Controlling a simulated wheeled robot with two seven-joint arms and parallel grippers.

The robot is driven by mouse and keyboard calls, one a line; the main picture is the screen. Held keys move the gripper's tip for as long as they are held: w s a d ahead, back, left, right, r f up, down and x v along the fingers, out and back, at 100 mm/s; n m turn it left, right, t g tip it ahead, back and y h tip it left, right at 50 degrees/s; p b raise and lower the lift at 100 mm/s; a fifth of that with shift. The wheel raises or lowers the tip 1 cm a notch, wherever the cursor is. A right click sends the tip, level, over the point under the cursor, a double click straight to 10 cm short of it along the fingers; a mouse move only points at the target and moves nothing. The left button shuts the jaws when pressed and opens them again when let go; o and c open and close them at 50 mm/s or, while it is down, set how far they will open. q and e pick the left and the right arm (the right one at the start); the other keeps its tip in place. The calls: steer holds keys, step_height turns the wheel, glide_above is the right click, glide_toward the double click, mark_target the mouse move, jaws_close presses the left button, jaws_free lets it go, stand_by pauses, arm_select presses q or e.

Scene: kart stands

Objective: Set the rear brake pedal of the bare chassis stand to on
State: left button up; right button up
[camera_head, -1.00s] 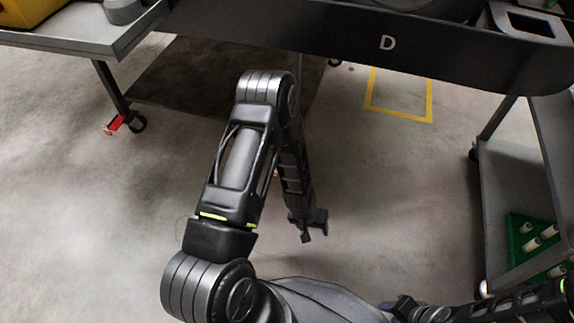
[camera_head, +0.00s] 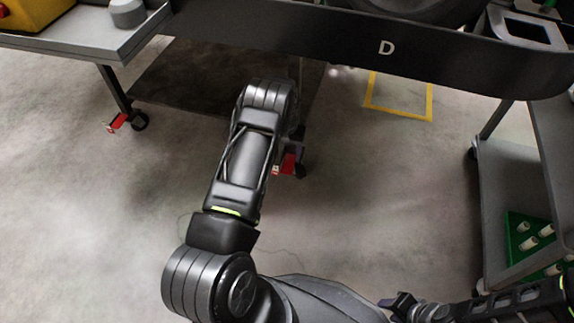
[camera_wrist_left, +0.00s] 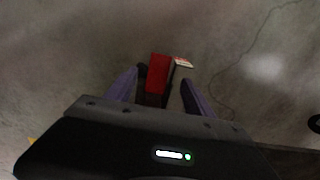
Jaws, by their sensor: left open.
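A red brake pedal (camera_head: 287,163) sits at a dark caster low near the floor, just right of my left forearm in the head view. In the left wrist view a red pedal (camera_wrist_left: 158,70) with a pale label beside it lies between the fingers of my left gripper (camera_wrist_left: 160,82). The gripper is open, and no contact shows. Whether the pedal is on or off cannot be told. My right gripper (camera_head: 405,305) is at the bottom right; its fingers are unclear.
Another red pedal (camera_head: 118,122) sits at a caster under the grey bench (camera_head: 75,45) on the left. A dark tray edge marked D (camera_head: 430,55) spans the top. A grey cart (camera_head: 500,205) with a green rack stands right. Middle floor is clear.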

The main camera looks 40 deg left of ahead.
mark_target(287, 169)
arm_select(q)
step_height(287, 169, down, 8)
steer(key=b, duration=0.3)
steer(key=shift+r, duration=0.1)
jaws_close()
stand_by(0.7)
